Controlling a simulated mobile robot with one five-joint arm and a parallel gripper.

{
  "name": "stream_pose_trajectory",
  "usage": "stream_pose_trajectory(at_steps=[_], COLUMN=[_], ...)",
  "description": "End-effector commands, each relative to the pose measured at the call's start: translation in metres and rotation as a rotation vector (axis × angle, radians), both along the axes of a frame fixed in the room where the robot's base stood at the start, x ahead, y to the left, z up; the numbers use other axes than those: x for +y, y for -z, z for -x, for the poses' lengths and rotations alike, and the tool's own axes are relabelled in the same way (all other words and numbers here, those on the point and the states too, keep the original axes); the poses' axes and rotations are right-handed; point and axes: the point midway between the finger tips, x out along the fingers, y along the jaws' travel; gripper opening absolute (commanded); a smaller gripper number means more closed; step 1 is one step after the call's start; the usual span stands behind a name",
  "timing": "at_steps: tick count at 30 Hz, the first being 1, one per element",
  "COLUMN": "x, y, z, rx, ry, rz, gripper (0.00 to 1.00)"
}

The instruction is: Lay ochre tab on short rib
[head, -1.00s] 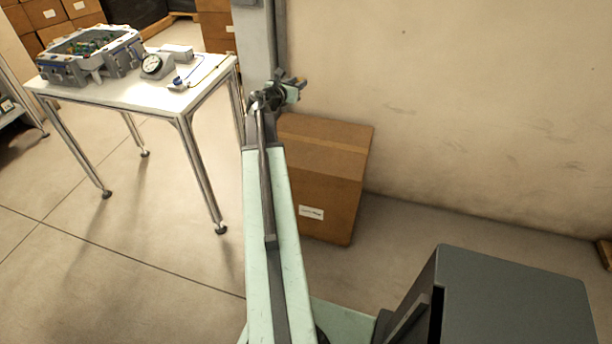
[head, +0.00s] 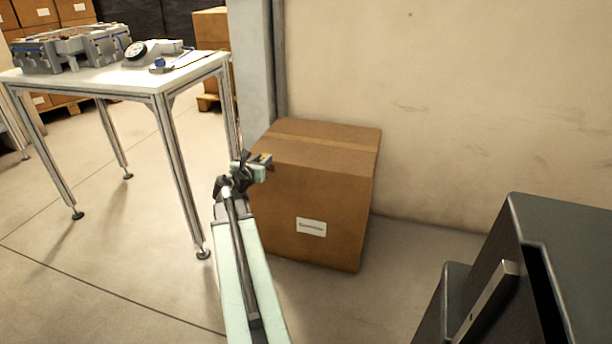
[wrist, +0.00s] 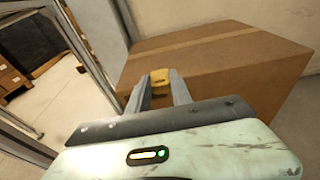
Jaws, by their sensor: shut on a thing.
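My gripper (head: 261,159) is shut on the ochre tab, a small yellow-ochre piece. In the wrist view the ochre tab (wrist: 160,80) sits between the two grey fingertips of my gripper (wrist: 159,86). In the head view the tab is tiny at the fingertips, in front of the cardboard box. It is held in the air, and I cannot tell its exact distance from the box. I cannot make out the short rib in any view.
A large cardboard box (head: 318,190) stands on the floor by the wall. A dark cabinet (head: 565,240) stands at the lower right. Open floor lies front left.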

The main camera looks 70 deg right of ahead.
Motion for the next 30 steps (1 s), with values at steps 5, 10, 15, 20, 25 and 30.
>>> stream_pose_trajectory(at_steps=[5,10,15,20,25,30], x=[-0.011,-0.048,-0.086,-0.111,-0.117,-0.116], y=[0.0,0.006,0.011,0.013,0.013,0.028], z=[0.01,0.044,0.08,0.103,0.11,0.109], rx=[0.0,0.0,-0.001,-0.001,0.0,0.0], ry=[0.004,0.005,0.005,0.001,-0.001,-0.001], rz=[0.0,0.0,0.0,0.0,0.0,0.0], gripper=[0.0,0.0,0.0,0.0,0.0,0.0])
